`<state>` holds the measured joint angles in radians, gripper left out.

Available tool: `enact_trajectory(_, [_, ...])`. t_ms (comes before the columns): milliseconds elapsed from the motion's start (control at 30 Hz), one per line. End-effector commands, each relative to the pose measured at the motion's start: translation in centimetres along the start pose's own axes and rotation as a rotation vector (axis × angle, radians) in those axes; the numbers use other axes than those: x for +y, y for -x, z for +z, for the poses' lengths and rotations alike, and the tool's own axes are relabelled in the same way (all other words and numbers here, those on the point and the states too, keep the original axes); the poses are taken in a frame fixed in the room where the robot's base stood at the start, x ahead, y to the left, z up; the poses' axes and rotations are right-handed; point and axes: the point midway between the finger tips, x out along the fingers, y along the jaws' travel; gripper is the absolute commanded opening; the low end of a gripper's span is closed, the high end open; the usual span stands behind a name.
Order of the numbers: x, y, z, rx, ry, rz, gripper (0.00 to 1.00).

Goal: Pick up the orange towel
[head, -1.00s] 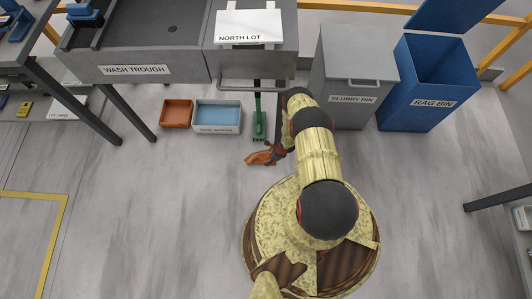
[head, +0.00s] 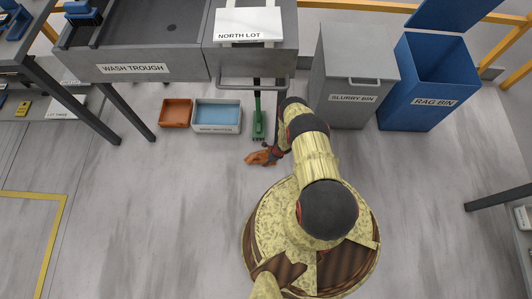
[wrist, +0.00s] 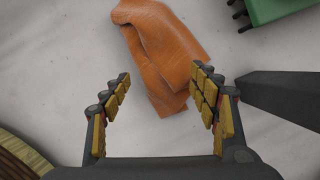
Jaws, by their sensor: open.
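The orange towel (head: 262,157) lies crumpled on the grey floor in front of the wash trough. In the wrist view the towel (wrist: 160,50) runs from the top edge down to the space between the fingertips. My gripper (wrist: 160,95) is open, with its yellow-padded fingers apart and nothing held. The right finger overlaps the towel's right edge in the picture; I cannot tell whether they touch. In the head view my gripper (head: 272,152) is small, at the towel's right side, and partly hidden by my arm.
A green brush head (head: 258,129) stands just beyond the towel, and shows at the top right of the wrist view (wrist: 275,8). An orange tray (head: 176,113) and a blue-filled tray (head: 218,129) sit behind left. The slurry bin (head: 352,98) and blue rag bin (head: 428,112) stand right. Floor at left is clear.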

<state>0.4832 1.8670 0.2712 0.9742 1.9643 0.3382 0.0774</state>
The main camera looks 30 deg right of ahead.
Motion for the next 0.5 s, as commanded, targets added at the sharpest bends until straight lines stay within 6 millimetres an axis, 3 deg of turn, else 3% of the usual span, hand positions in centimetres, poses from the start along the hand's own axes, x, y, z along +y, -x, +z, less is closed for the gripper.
enact_trajectory(500, [0.1, -1.9, 0.0, 0.0, 0.001, 0.001, 0.61])
